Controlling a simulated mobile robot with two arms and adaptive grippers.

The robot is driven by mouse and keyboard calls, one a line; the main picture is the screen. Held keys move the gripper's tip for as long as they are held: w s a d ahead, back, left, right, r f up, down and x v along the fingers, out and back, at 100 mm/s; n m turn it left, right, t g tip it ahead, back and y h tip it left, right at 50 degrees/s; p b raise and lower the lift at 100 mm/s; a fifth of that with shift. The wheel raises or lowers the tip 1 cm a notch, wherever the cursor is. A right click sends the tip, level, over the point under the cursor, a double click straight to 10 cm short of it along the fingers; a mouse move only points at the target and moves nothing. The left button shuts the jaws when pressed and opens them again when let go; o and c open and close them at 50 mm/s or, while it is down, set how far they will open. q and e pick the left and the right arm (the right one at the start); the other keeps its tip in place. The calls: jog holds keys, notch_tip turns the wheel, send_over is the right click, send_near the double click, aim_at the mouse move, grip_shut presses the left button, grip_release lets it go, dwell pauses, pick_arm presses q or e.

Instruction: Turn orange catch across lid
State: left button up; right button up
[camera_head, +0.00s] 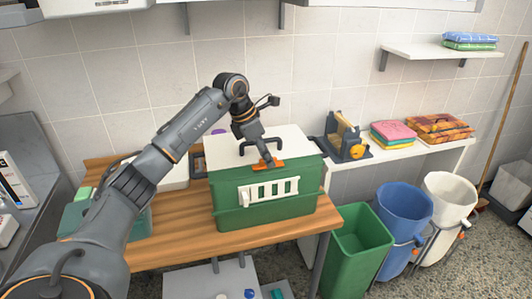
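A green box (225,202) with a white lid (285,143) and a white slatted front panel (268,191) stands on the wooden table. The orange catch (278,163) is at the lid's front edge, above the panel, and looks roughly in line with that edge. My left gripper (265,158) reaches down over the lid with its tips at the catch. The tips hide part of the catch, and I cannot tell whether they are closed on it. My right gripper is not in view.
A white shelf unit (415,151) at the right holds folded cloths (393,133) and a grey device with an orange knob (346,138). Green (355,250), blue (403,212) and white (449,200) bins stand on the floor. Bare wooden tabletop (185,230) lies left of the box.

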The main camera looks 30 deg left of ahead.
pick_arm(q)
jog(key=shift+f, duration=0.1)
grip_shut()
jog(key=shift+n, duration=0.4)
jog(key=n+t+y, duration=0.1)
jog(key=n, duration=0.2)
jog(key=shift+n+y+b, duration=0.3)
jog(key=shift+b, duration=0.1)
jog(key=n, duration=0.1)
jog(key=n+y, duration=0.1)
jog(key=n, duration=0.1)
jog(key=n+b, duration=0.1)
jog(key=shift+d+n+y, duration=0.25)
jog(key=shift+n+y, duration=0.05)
jog(key=shift+y, duration=0.1)
jog(key=n, duration=0.2)
jog(key=n+y+b, duration=0.1)
jog(key=n, duration=0.1)
jog(key=shift+d+y, duration=0.1)
jog(key=shift+y, duration=0.2)
jog(key=shift+n+g+y+b, duration=0.2)
jog(key=shift+n+g+y, duration=0.15)
jog(key=shift+n, duration=0.9)
jog(key=shift+n+g+y+b, duration=0.15)
jog(key=shift+n+g+y, duration=0.2)
jog(key=shift+n, duration=0.9)
